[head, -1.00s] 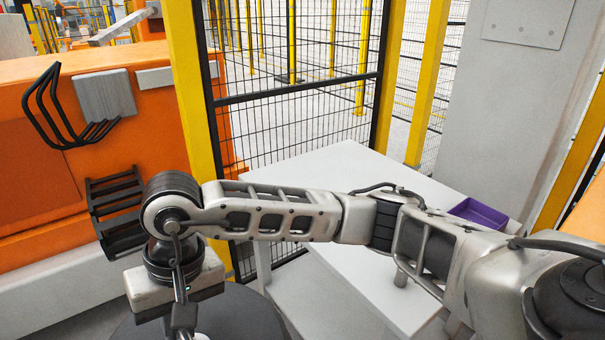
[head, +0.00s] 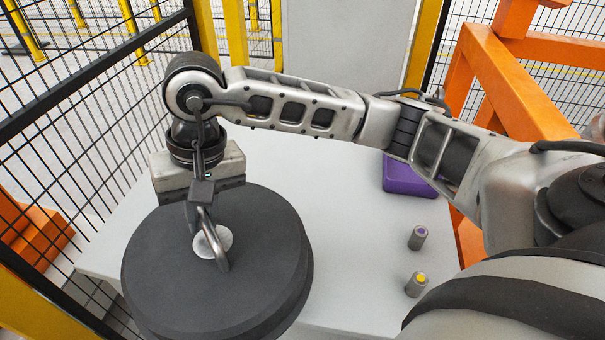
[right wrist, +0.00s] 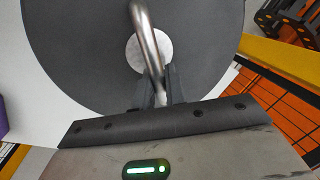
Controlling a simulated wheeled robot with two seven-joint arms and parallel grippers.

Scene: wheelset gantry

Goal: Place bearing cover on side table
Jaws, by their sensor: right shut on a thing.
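The bearing cover (head: 268,240) is a large dark grey disc with a light round centre and a bent metal handle. My right gripper (head: 203,200) is shut on this handle, with the disc below it. In the right wrist view the fingers (right wrist: 160,92) close around the handle, and the cover (right wrist: 75,55) fills much of the picture. The side table (head: 345,235) is white and lies beneath the cover in the head view. The cover hides part of the tabletop, and I cannot tell whether it touches it. My left gripper is not in view.
A purple bin (head: 408,178) stands at the table's far right. Black mesh fence (head: 90,130) borders the left; an orange frame (head: 510,85) stands at right.

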